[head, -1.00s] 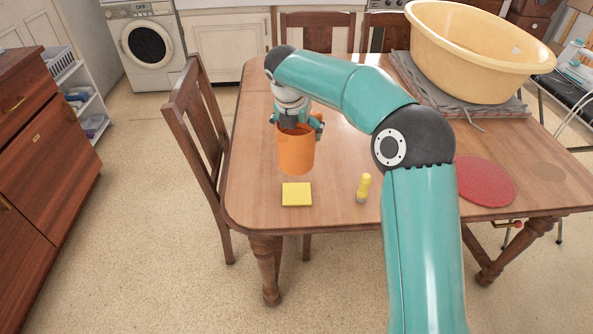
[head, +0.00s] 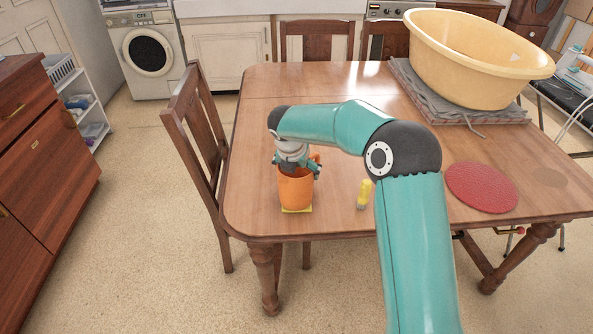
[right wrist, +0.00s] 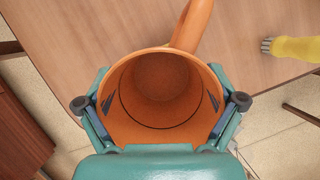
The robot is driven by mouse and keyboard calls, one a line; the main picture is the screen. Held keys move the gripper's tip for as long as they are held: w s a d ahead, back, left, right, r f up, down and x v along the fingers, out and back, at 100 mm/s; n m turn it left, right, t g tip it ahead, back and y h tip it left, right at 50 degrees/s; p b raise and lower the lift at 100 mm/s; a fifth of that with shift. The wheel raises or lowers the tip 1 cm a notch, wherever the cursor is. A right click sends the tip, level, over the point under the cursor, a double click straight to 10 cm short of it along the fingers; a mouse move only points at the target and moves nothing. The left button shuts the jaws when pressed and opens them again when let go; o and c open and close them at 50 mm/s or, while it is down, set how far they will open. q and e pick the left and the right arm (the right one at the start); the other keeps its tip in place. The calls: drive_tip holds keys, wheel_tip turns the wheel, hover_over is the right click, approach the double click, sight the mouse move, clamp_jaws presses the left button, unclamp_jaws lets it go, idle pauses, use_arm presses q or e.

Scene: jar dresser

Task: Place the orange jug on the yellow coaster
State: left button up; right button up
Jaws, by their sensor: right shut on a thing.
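The orange jug (head: 295,192) is upright over the yellow coaster (head: 297,210) near the table's front left edge. Only the coaster's front strip shows below the jug; whether the jug touches it or hangs just above, I cannot tell. My right gripper (head: 298,168) is shut on the jug's rim from above. In the right wrist view the fingers (right wrist: 160,105) hold opposite sides of the jug (right wrist: 162,72), which looks empty, its handle pointing up and right. My left gripper is not in view.
A red round mat (head: 482,188) lies further right. A large yellow tub (head: 475,65) sits on grey cloth at the back right.

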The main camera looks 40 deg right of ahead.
drive_tip(key=o, duration=0.9)
drive_tip(key=v, duration=1.2)
drive_tip(key=shift+w+p, duration=0.1)
drive_tip(key=shift+p, duration=0.2)
